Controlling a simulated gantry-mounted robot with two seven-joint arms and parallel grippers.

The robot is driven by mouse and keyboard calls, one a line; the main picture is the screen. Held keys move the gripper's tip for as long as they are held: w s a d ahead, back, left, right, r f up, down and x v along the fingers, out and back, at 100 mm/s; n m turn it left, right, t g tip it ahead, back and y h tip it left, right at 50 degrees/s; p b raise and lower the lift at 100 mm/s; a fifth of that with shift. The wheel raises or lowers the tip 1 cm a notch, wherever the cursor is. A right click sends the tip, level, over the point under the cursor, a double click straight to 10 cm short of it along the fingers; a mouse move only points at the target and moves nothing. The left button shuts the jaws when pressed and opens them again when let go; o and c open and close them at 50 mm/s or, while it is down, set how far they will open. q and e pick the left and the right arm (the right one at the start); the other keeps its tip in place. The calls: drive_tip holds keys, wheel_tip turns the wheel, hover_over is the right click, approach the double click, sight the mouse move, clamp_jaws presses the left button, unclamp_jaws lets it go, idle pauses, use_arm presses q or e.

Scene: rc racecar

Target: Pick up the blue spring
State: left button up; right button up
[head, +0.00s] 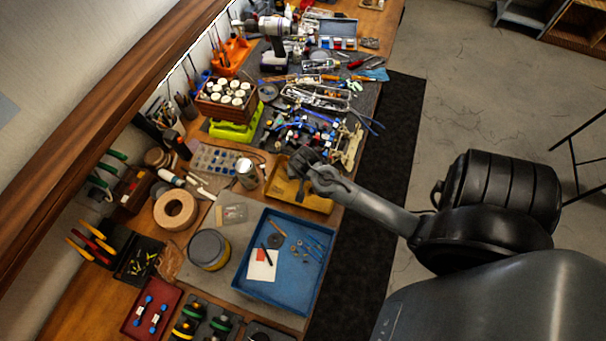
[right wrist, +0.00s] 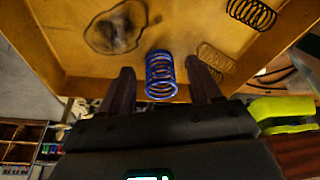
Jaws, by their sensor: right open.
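In the right wrist view the blue spring (right wrist: 161,78) is in the yellow tray (right wrist: 185,22). My right gripper (right wrist: 160,67) is open, with one finger on each side of the spring and a visible gap at both. I cannot tell how deep the fingertips are relative to the spring. In the head view my right gripper (head: 304,160) is over the back part of the yellow tray (head: 306,202). The blue spring cannot be made out there. My left gripper is not in view.
A black spring (right wrist: 252,13) and a brass-coloured spring (right wrist: 215,57) lie in the same tray, to the right of the blue one. In the head view a blue tray (head: 288,287) and a metal can (head: 246,170) are nearby. Tools crowd the bench behind.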

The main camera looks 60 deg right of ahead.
drive_tip(key=shift+f, duration=0.3)
drive_tip(key=c, duration=1)
drive_tip(key=shift+c, duration=0.3)
drive_tip(key=shift+r, duration=0.1)
